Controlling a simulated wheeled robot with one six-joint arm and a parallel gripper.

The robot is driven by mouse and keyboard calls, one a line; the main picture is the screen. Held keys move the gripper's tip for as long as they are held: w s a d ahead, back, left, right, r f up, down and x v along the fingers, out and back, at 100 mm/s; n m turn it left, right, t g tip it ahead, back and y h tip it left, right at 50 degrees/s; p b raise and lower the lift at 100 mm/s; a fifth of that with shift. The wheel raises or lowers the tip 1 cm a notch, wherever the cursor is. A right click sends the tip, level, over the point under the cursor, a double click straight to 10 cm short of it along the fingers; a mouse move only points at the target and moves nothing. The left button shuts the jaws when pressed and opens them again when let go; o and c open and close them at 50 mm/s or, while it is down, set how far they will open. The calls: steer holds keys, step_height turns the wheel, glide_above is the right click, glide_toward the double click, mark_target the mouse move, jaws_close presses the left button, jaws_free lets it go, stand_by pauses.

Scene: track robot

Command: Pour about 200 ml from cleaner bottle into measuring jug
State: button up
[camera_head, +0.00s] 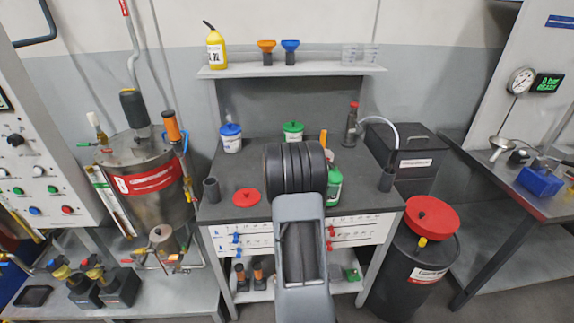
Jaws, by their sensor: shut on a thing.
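A green bottle (334,185) with a pale label shows on the bench, just right of my arm's dark wrist, which covers part of it. I cannot read its label or tell whether it is the cleaner bottle. Clear measuring jugs (350,54) with faint marks stand at the right end of the wall shelf. My gripper's fingers are hidden behind my own wrist, so I cannot see what they hold. A yellow bottle (216,48) with a dark spout stands at the shelf's left end.
The shelf (330,69) also bears an orange funnel (267,50) and a blue funnel (290,50). On the bench (225,190) are a blue-lidded tub (231,142), a green-lidded tub (293,132), a red disc (246,197) and a dark red-topped bottle (351,128). A black drum (405,275) stands right.

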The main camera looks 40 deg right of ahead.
steer(key=shift+s+d, duration=0.2)
steer(key=shift+w+a+r, duration=0.1)
